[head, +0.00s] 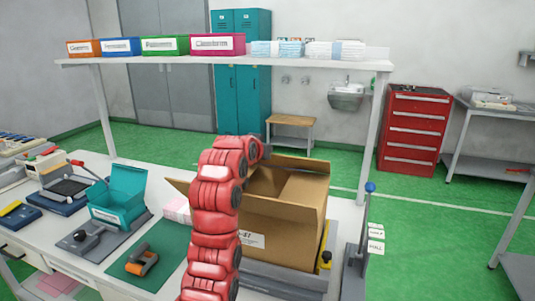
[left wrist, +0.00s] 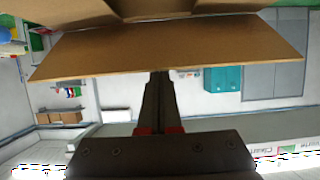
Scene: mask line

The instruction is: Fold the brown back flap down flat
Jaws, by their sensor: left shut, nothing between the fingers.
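An open brown cardboard box (head: 282,230) stands on the bench. Its back flap (head: 303,163) stands raised at the far side. In the left wrist view the flap (left wrist: 200,45) spans the top as a wide brown panel. My left gripper (left wrist: 160,74) is shut and empty, with its fingertips at the flap's edge; I cannot tell whether they touch. In the head view my red arm reaches up to the box's far left corner and hides part of the box. The gripper's fingers are not clear there. My right gripper is not in view.
A teal box (head: 118,198) and a green mat (head: 150,258) with an orange-handled tool lie left of my arm. A shelf (head: 220,61) with coloured bins spans above. A lever stand (head: 358,245) with a blue knob stands right of the box.

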